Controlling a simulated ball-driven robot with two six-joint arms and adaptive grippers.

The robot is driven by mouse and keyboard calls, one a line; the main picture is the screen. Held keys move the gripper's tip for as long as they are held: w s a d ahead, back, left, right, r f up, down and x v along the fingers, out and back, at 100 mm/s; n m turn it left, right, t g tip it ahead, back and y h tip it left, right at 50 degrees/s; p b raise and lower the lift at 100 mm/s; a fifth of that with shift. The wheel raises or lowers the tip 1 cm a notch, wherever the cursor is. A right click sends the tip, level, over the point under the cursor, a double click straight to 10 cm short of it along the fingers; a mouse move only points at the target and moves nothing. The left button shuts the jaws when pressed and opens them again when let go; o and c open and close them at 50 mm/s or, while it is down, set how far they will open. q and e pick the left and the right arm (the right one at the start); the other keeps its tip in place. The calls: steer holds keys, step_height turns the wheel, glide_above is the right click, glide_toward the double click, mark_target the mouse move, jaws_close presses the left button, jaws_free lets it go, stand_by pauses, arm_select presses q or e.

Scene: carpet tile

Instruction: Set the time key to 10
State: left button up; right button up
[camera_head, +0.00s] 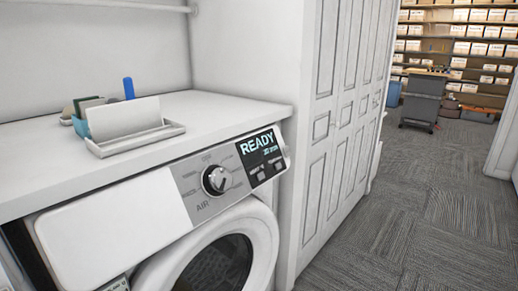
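A white front-loading machine (105,218) stands under a white counter, with its round door (212,262) at the bottom of the view. Its grey control panel has a round dial (216,180), with "OFF" above it and "AIR" below it. A dark display (261,156) to the right of the dial reads "READY", with smaller text beneath that I cannot read surely. Small keys (262,174) sit below the display. Their labels are too small to tell which is the time key. Neither of my grippers is in view.
A white tray (168,128) with cards, a blue holder and a blue cylinder (128,88) stands on the counter (215,108). White panelled doors (335,150) rise just right of the machine.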

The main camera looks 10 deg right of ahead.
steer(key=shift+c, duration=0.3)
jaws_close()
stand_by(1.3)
